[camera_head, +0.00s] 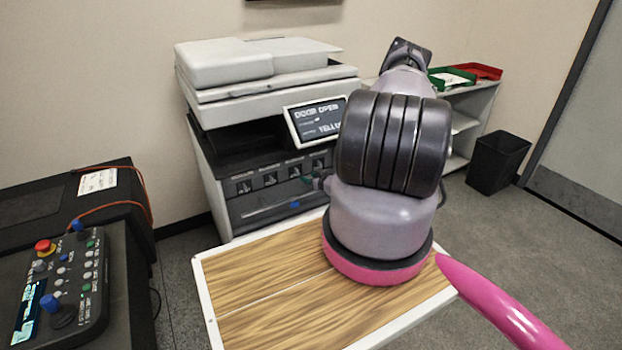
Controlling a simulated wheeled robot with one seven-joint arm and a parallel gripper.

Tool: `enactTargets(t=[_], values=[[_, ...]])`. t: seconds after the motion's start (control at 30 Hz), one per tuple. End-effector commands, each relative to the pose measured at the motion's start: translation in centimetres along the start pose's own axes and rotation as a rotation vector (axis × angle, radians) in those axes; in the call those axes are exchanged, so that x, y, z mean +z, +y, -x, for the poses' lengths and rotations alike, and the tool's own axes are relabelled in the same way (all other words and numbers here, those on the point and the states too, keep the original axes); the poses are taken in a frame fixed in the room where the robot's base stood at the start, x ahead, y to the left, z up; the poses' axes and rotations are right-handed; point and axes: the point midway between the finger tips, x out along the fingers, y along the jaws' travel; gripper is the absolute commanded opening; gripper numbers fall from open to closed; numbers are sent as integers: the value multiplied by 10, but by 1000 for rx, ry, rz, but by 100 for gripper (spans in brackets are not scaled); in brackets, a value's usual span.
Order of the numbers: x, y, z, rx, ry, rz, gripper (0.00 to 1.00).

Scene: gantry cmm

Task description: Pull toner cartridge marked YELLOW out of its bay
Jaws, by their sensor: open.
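The printer's front is open and shows a row of dark toner cartridges (270,180) in their bays, each with a small pale mark. The lettering above them is too small to read, so I cannot tell which is marked YELLOW. The tilted screen (318,120) reads "DOOR OPEN" and, below, "YELLO", cut off by my arm. A small part that looks like the end of my gripper (310,182) shows left of my arm, in front of the right end of the row. It is open; most of it is hidden, and I cannot tell whether it touches a cartridge.
A wood-topped table with a white rim (205,290) stands before the printer (250,75). A black control console (65,285) is at left. Behind my arm at right are a shelf (475,110) with green and red trays and a black bin (497,162). The right floor is clear.

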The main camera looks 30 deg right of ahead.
Motion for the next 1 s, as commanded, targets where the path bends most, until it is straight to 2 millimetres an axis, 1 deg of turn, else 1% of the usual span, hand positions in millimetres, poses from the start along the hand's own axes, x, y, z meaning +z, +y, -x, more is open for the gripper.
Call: enactTargets(t=[0.3, 0.5, 0.7, 0.97, 1.0], values=[[0, -1, -57, -2, 2, 2, 48], [-1, -1, -84, -1, 1, 0, 48], [-1, -1, -96, -1, 1, 0, 48], [-1, -1, -96, -1, 1, 0, 48], [-1, -1, -96, -1, 1, 0, 40]])
